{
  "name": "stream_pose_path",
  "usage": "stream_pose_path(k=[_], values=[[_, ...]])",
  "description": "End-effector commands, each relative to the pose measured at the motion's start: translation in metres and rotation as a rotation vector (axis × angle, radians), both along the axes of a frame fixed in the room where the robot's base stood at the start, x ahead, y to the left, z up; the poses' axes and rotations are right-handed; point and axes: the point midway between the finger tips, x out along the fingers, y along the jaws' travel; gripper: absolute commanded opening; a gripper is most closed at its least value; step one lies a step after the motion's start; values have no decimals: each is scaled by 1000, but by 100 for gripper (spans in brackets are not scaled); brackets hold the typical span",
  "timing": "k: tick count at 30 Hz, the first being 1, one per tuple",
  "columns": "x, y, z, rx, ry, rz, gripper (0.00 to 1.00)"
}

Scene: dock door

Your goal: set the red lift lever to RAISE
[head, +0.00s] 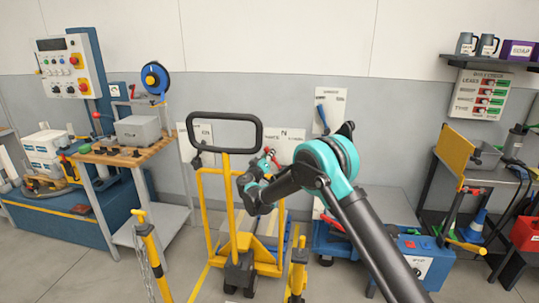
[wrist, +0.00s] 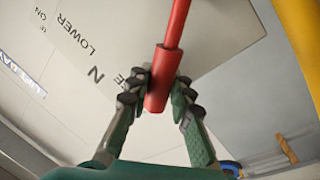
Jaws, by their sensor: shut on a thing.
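The red lift lever (wrist: 176,35) shows in the wrist view as a red rod with a thicker grip. My gripper (wrist: 160,88) is shut on that grip, one finger on each side. A pale label plate (wrist: 75,75) lies behind it, with LOWER, a large N and part of another word that my finger hides. In the head view the red lever (head: 273,160) shows beside the pallet truck's black loop handle (head: 225,116), with my gripper (head: 250,182) at it. I cannot tell for sure which mark the lever points at.
The yellow pallet truck (head: 241,245) stands in the middle. Yellow posts (head: 298,270) stand in front of it. A workbench (head: 130,152) is at left, a blue machine (head: 425,262) at right. A blue-handled lever (head: 322,117) is on the wall plate behind my arm.

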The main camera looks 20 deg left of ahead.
Motion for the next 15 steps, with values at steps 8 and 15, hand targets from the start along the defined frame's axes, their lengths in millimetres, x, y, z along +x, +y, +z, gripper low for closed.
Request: stream_pose_path(k=[8, 15], values=[[-1, 2, -1, 0, 1, 3, 43], [-1, 1, 0, 1, 0, 2, 43]])
